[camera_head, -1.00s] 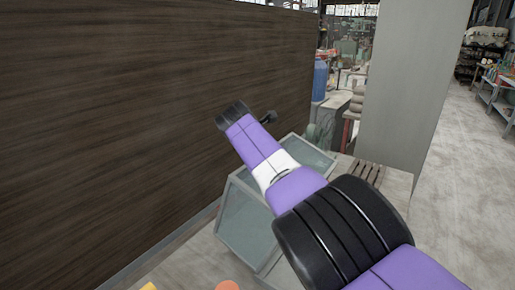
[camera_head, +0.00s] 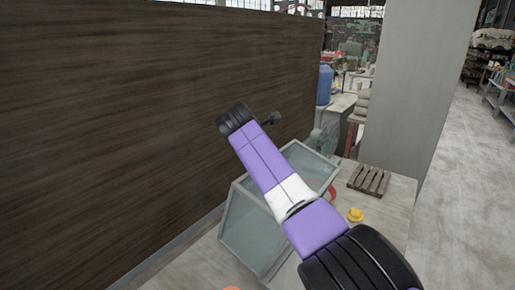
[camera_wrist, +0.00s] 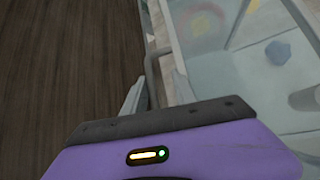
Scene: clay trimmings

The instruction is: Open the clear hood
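The clear hood (camera_head: 252,229) is a grey-framed box with see-through panels, standing on the worktable beside the dark wooden wall. It looks closed. My purple arm crosses in front of it in the head view and hides part of its top and front. In the wrist view the hood's clear panel (camera_wrist: 215,75) fills the right side, and a thin bent grey bar (camera_wrist: 152,68), seemingly its handle, runs along its left edge. My gripper (camera_wrist: 148,98) is right at this bar.
On the table (camera_head: 392,208), right of the hood, lie a slatted wooden rack (camera_head: 369,180), a yellow knob-like piece (camera_head: 355,214) and a red ring (camera_head: 331,193), partly hidden. The dark wall (camera_head: 150,130) bounds the left. A grey pillar (camera_head: 415,90) stands behind the table.

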